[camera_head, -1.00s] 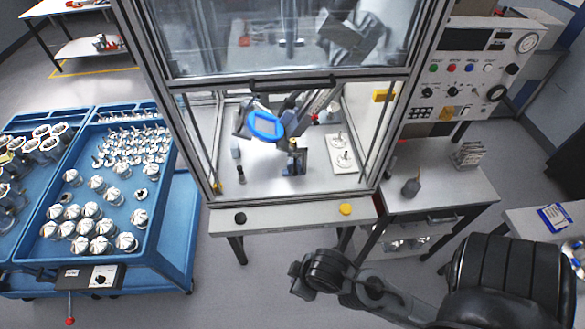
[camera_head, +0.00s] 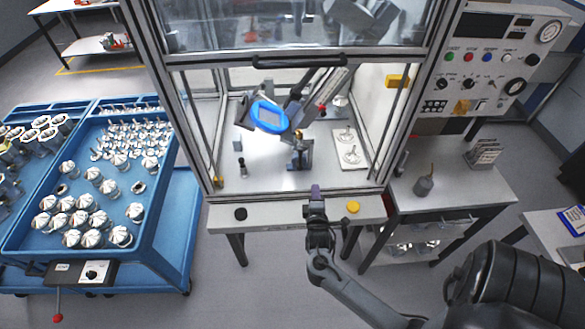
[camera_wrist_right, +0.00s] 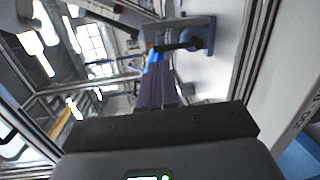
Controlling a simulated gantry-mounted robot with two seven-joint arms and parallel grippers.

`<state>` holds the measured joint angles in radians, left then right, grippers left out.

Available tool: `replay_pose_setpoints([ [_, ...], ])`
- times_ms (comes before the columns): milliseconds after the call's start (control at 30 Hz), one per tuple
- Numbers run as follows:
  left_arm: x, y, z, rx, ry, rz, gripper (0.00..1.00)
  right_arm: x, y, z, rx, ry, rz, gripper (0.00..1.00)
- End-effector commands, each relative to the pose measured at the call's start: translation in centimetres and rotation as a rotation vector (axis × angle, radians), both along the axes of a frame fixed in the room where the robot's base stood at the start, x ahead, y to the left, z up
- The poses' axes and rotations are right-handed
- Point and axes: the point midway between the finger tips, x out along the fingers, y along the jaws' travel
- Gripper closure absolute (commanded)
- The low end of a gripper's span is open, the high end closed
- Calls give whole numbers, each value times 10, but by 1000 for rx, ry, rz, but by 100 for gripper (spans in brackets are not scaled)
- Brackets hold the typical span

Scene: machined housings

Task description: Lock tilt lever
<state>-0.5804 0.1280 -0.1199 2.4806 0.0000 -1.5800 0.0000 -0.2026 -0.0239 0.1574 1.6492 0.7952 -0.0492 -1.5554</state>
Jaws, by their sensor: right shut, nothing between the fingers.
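My right gripper (camera_head: 315,190) is shut and empty. Its dark purple fingers are just in front of the cabinet opening, above the front ledge. The right wrist view shows the shut fingers (camera_wrist_right: 158,85) pointing into the cabinet, toward a blue stand (camera_wrist_right: 205,35) with a dark bar across it. In the head view this blue-grey stand (camera_head: 304,158) is on the cabinet floor, with a small brass-coloured part on top. Which part is the tilt lever I cannot tell for sure. A red-knobbed lever (camera_head: 57,318) also hangs from the blue cart's control box. My left gripper is not in view.
The cabinet's raised glass door has a dark bottom handle (camera_head: 300,61). A blue-rimmed lamp (camera_head: 268,117) hangs inside, left of the stand; a white plate (camera_head: 350,160) lies right. The front ledge (camera_head: 280,212) carries black and yellow buttons. A blue cart (camera_head: 150,225) of metal parts stands left.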

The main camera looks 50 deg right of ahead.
Motion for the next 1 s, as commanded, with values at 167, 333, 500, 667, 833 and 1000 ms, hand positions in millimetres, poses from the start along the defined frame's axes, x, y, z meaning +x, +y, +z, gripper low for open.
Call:
replay_pose_setpoints([
  [167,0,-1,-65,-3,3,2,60,12,-29,-47,-229,71,-226,100],
  [333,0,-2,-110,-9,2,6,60,34,-26,-73,-322,132,-388,100],
  [500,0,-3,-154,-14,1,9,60,73,-8,-92,-290,123,-481,100],
  [667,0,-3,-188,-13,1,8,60,118,11,-95,-197,74,-505,100],
  [833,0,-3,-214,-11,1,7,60,156,22,-72,-131,-22,-509,100],
  [1000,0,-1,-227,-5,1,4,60,178,28,-46,-103,-92,-507,100],
])
